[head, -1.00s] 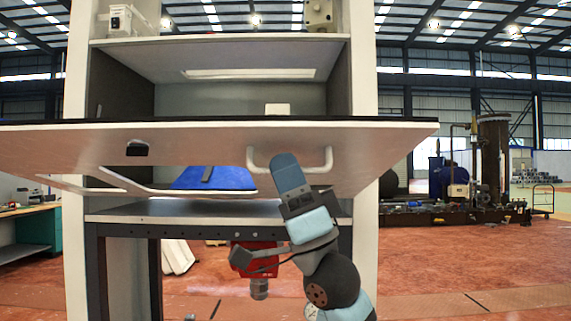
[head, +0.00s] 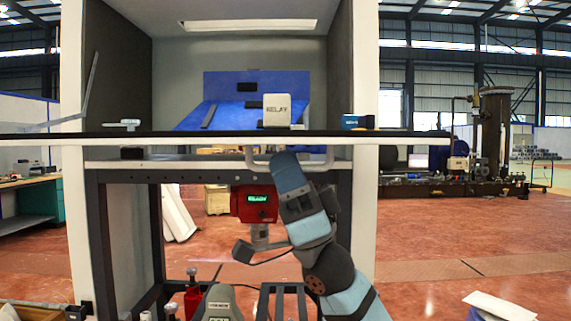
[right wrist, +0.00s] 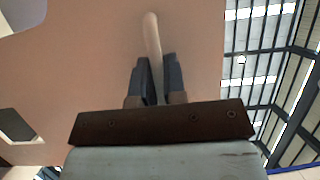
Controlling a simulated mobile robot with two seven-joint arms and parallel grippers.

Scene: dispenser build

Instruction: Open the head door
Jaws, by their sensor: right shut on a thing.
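The head door (head: 410,140) is a wide flat panel at the cabinet front, level and seen nearly edge-on in the head view. It hides the lower front of the compartment behind it. Its pale bar handle (head: 257,162) hangs below the edge. My right gripper (head: 282,156) is shut on the handle from below. In the right wrist view the two dark fingers (right wrist: 157,80) close around the handle (right wrist: 152,32), with the door's flat face (right wrist: 90,50) behind. My left gripper is not in view.
Above the door edge show a white relay box (head: 277,108), a small blue part (head: 358,122) and a blue panel (head: 230,90). A red device (head: 254,203) hangs below the frame (head: 130,177), close beside my right arm. Open red floor lies at right.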

